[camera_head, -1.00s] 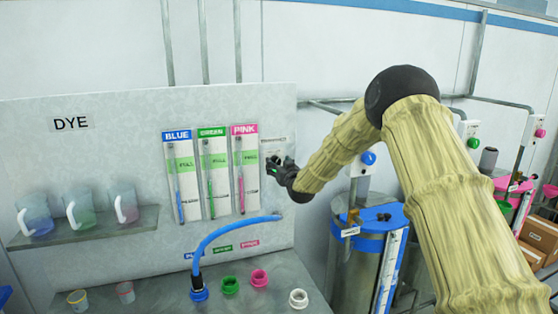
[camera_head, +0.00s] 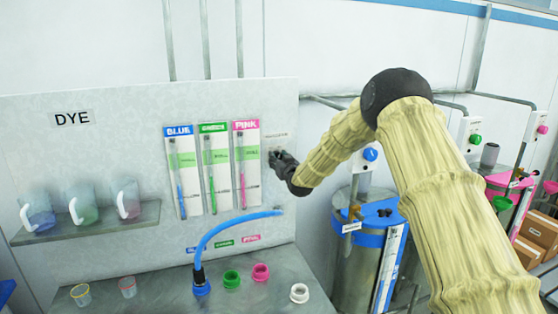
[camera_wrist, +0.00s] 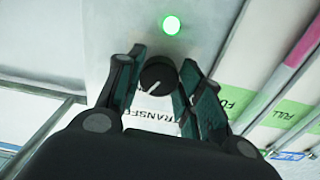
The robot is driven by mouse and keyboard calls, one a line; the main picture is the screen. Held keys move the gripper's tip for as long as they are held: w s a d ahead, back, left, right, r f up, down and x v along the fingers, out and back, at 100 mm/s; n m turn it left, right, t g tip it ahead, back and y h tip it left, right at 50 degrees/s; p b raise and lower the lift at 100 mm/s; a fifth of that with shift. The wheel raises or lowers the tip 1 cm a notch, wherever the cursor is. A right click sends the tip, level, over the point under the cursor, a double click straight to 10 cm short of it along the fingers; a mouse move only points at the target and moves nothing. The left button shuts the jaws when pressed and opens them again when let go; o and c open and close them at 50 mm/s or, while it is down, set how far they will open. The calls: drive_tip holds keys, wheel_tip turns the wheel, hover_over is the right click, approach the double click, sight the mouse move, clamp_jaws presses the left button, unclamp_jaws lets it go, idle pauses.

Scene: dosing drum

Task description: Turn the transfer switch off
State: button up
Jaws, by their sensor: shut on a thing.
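The transfer switch is a round dark knob (camera_wrist: 158,76) with a white pointer line, seen in the wrist view. The pointer line is slanted in the picture. A lit green lamp (camera_wrist: 171,25) sits just above the knob in that view. The TRANSFER label (camera_wrist: 155,117) appears upside down, partly hidden by my gripper. My gripper (camera_wrist: 160,72) has a finger on each side of the knob and is shut on it. In the head view my gripper (camera_head: 281,160) is at the panel, right of the pink gauge, and hides the knob.
The grey dye panel (camera_head: 120,150) carries blue, green and pink gauges (camera_head: 246,165) left of my gripper. A blue hose (camera_head: 235,223) curves below it to the bench. A blue-topped drum (camera_head: 362,250) stands to the right.

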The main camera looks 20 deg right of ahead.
drive_tip(key=shift+f+n+b, duration=0.2)
drive_tip(key=shift+n+b, duration=0.1)
drive_tip(key=shift+b, duration=0.35)
drive_tip(key=n+b, duration=1.1)
drive_tip(key=b, duration=0.5)
drive_tip(key=shift+r+b, duration=0.1)
drive_tip(key=shift+b, duration=0.3)
drive_tip(key=shift+n, duration=0.3)
drive_tip(key=o, duration=1)
drive_tip(key=shift+r, duration=0.1)
drive_tip(key=shift+s, duration=0.1)
